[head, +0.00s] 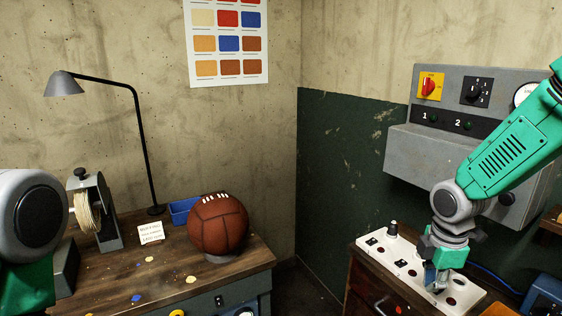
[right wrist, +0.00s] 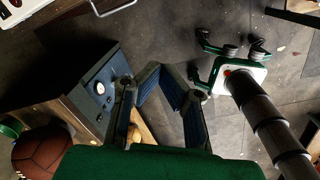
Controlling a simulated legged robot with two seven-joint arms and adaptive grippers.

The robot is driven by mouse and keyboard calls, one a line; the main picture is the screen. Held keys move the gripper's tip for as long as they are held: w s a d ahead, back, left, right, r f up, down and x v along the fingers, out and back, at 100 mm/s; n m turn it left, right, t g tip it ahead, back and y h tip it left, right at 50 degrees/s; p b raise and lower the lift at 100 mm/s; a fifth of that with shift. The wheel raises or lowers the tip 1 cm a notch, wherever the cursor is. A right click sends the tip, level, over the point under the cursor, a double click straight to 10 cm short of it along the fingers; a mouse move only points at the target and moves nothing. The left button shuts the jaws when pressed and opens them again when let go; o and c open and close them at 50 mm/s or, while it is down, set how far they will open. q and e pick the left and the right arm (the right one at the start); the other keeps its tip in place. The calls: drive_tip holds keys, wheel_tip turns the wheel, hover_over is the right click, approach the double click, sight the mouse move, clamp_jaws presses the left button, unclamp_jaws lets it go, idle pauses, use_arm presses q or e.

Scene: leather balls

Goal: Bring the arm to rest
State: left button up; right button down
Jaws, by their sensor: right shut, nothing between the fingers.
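My right arm comes in from the right in the head view. Its gripper (head: 436,283) points down in front of the white button panel (head: 408,262). I cannot tell how far it is from the panel. The gripper is shut and empty; its blue-grey fingers (right wrist: 163,78) also show in the right wrist view, with floor beyond them. Part of my left arm shows at the left edge of the head view, but its gripper is out of frame.
A brown leather ball (head: 218,224) rests on a small stand on the wooden bench (head: 200,268). A grey control box (head: 425,150) hangs behind my right arm. A gap separates bench and cabinet.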

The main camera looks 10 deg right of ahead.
drive_tip(key=s+a+f+m+b, duration=0.1)
drive_tip(key=s+a+f+m, duration=0.15)
drive_tip(key=f, duration=0.45)
drive_tip(key=s+a+f+m+b, duration=0.1)
drive_tip(key=s+a+f+b, duration=0.15)
drive_tip(key=f, duration=0.35)
use_arm(q)
wheel_tip(320, 180, down, 12)
drive_tip(key=b, duration=0.7)
drive_tip(key=shift+f+b, duration=0.15)
drive_tip(key=shift+b, duration=0.2)
use_arm(e)
drive_tip(key=s+a+f+m, duration=0.2)
drive_tip(key=s+f+m, duration=0.4)
drive_tip(key=s+f, duration=0.4)
drive_tip(key=s+a+f+m, duration=0.1)
drive_tip(key=s+f+m, duration=0.5)
drive_tip(key=s+f, duration=0.5)
drive_tip(key=shift+s+a, duration=0.35)
drive_tip(key=shift+s, duration=0.9)
use_arm(q)
drive_tip(key=shift+a, duration=0.25)
use_arm(e)
drive_tip(key=shift+a+r, duration=0.1)
drive_tip(key=shift+a, duration=0.1)
